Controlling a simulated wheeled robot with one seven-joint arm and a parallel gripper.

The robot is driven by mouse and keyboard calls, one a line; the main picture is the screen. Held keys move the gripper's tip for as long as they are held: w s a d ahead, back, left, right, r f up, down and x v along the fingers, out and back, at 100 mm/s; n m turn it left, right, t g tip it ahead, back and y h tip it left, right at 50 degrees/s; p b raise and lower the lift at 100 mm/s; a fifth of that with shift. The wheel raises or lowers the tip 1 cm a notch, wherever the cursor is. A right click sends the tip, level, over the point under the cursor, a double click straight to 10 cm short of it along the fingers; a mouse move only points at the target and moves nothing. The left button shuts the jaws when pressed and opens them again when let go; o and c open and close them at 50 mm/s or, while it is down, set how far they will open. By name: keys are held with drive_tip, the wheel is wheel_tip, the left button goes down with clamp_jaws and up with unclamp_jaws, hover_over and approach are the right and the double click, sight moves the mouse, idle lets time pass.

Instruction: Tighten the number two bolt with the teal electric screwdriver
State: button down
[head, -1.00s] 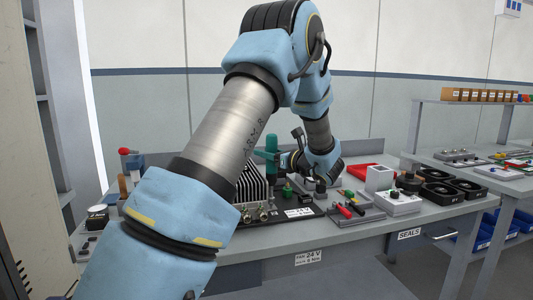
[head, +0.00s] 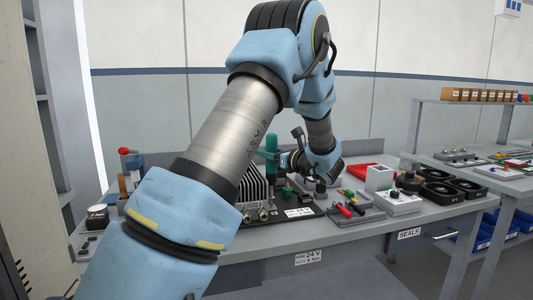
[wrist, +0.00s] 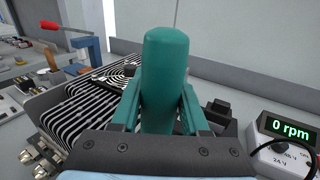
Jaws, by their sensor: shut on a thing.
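The teal electric screwdriver (wrist: 164,75) stands upright between the two teal fingers of my gripper (wrist: 161,108) in the wrist view. In the head view the screwdriver (head: 271,146) shows as a teal cylinder above the bench, beside the finned block (head: 253,186). My gripper (head: 268,155) is shut on it. The finned block (wrist: 75,115) lies behind and left of the screwdriver in the wrist view. The screwdriver's tip and the number two bolt are hidden, so I cannot tell whether they touch.
A grey box with a display reading 0 rpm (wrist: 290,130) stands at the right in the wrist view. A red-handled clamp (wrist: 70,35) is at the back left.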

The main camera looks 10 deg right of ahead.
drive_tip(key=shift+f+b, duration=0.65)
drive_tip(key=shift+f, duration=0.4)
idle(2.2)
drive_tip(key=shift+r, duration=0.15)
wheel_tip(320, 180, up, 6)
drive_tip(key=p, duration=0.4)
idle(0.3)
idle(0.7)
